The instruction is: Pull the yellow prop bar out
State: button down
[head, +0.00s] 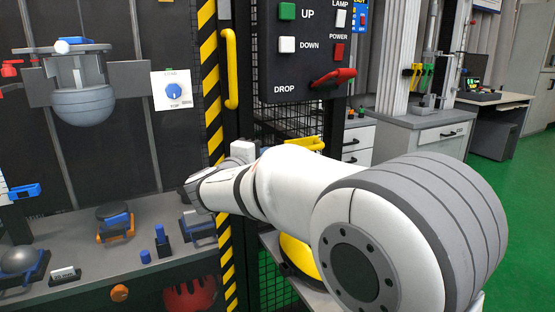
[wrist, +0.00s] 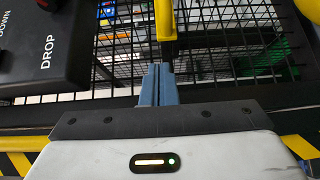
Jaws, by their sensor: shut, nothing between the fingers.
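A yellow bar (wrist: 165,22), which looks like the prop bar, shows in the wrist view, running down from the top edge to an end just beyond my fingertips. In the head view a yellow piece (head: 305,143) shows below the control panel, partly behind my arm; it appears to be the same bar. My gripper (wrist: 157,70) has its two blue-grey fingers shut together with nothing between them. The tips point at the bar's near end; whether they touch it I cannot tell. In the head view my arm hides the fingers.
The dark control panel (head: 306,50) has a red drop lever (head: 333,77). Black mesh (wrist: 110,50) lies behind the bar. A yellow handle (head: 231,69) is on the post beside a black-and-yellow striped strip (head: 208,60). A shelf (head: 90,265) with small parts is at left.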

jog(key=shift+w+a+f, duration=0.1)
jog(key=shift+w+a, duration=0.05)
jog(key=shift+a, duration=0.15)
jog(key=b+x, duration=0.2)
jog(key=x, duration=0.8)
jog(key=shift+b, duration=0.3)
